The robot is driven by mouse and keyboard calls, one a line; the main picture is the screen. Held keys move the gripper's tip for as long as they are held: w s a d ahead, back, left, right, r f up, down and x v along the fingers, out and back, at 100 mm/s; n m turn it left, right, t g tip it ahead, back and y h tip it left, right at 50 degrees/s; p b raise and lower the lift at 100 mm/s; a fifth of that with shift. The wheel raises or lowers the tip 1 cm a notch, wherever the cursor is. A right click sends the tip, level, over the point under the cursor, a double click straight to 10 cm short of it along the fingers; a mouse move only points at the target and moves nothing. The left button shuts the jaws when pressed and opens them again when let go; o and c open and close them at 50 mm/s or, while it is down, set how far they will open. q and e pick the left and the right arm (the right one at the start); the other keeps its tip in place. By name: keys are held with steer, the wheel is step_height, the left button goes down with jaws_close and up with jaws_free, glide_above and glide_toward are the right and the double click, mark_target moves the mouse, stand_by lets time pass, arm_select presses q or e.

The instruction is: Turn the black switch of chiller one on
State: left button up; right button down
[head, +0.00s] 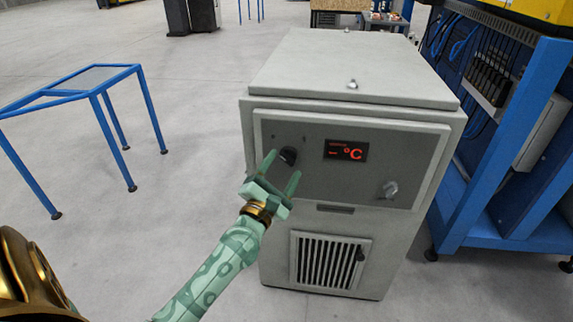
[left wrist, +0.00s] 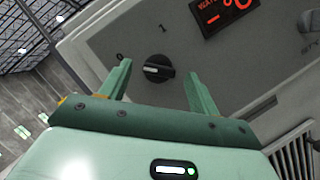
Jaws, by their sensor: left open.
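The chiller (head: 350,75) is a light grey cabinet in the middle of the head view. Its black switch (head: 288,155) is a round knob at the left of the front panel. In the left wrist view the black switch (left wrist: 157,69) shows a pale bar, with the marks 0 and 1 above it on the panel. My left gripper (head: 282,170) is open, its green fingers in front of the panel. In the left wrist view the fingers (left wrist: 160,85) stand on both sides of the switch, apart from it. My right gripper is not in view.
A red-lit display (head: 346,151) showing "– °C" and a grey knob (head: 388,190) are on the same panel. A vent grille (head: 328,262) is below. A blue frame with cables (head: 500,130) stands close at the right. A blue-legged table (head: 90,85) stands left, with free floor between.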

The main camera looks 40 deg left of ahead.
mark_target(288, 157)
arm_select(q)
steer(key=shift+x, duration=1.1)
steer(key=shift+c, duration=0.3)
steer(key=c, duration=0.9)
